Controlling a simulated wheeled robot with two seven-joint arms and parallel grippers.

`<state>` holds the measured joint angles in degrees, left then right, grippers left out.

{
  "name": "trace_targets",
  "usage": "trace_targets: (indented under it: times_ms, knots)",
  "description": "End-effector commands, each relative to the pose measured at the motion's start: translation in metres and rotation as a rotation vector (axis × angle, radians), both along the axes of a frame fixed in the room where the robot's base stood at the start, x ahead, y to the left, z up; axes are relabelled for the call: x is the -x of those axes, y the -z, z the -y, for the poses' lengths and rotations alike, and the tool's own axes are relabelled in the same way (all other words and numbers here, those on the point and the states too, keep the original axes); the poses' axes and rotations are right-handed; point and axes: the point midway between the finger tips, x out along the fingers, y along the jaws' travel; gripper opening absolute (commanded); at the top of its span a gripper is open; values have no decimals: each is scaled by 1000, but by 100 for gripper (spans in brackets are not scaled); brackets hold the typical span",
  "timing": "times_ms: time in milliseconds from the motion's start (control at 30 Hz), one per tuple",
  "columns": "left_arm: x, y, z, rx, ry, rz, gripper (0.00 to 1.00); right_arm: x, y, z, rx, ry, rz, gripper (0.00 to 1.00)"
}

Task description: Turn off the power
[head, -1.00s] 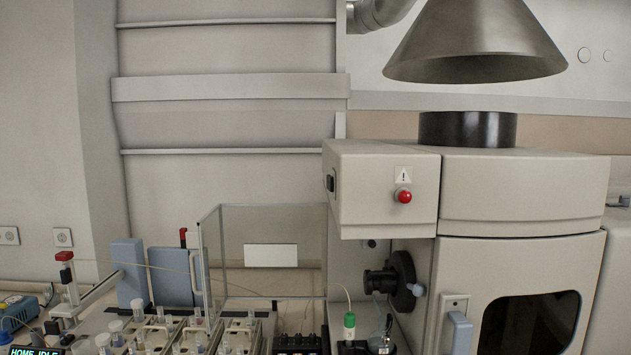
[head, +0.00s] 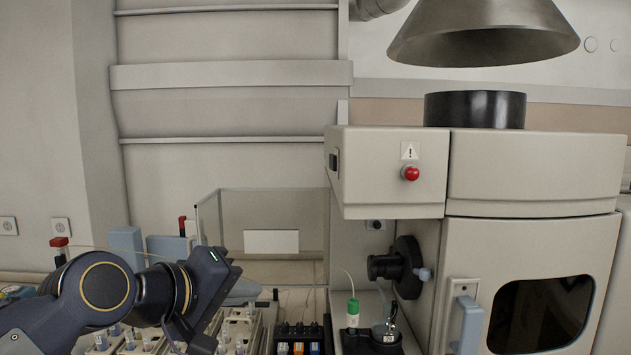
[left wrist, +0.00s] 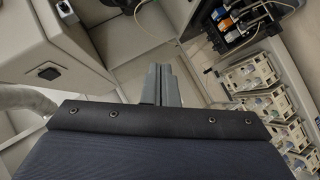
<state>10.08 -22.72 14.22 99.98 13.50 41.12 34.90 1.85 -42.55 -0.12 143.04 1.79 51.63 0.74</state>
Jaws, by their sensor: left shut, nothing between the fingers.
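The beige spectrometer (head: 538,168) stands at the right in the head view. A red round button (head: 410,174) is on the front of its upper box, under a warning label. A small dark switch (head: 333,162) is on that box's left side face. My left gripper (head: 246,289) is shut and empty, left of the spectrometer and lower than the switch, apart from both. In the left wrist view its grey fingers (left wrist: 161,85) are together. My right gripper is not in view.
Sample racks (left wrist: 262,98) with vials stand beneath my left arm. A clear-walled enclosure (head: 271,242), a green-capped bottle (head: 352,310) and a black knob (head: 408,267) are near. A metal hood (head: 484,35) hangs above. Space before the button is clear.

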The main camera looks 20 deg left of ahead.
Motion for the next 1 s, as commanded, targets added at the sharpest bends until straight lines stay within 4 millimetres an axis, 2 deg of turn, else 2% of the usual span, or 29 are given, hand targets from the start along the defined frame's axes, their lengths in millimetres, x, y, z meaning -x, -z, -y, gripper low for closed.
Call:
trace_targets:
  times_ms: [33,100,200,300,433,767,867,1000]
  knots:
    - [-19,-30,-1,99,-31,55,0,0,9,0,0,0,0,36]
    - [-35,-72,-2,235,-58,117,0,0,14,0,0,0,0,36]
    - [-49,-117,-5,393,-77,182,0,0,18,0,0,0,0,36]
    - [-54,-144,-9,492,-84,218,0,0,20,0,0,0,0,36]
    - [-56,-158,-10,541,-84,234,0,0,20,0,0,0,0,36]
    - [-57,-158,-9,538,-85,234,0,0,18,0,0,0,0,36]
    - [-65,-159,-7,536,-85,231,0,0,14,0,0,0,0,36]
    - [-87,-160,1,538,-84,228,0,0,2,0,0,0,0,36]
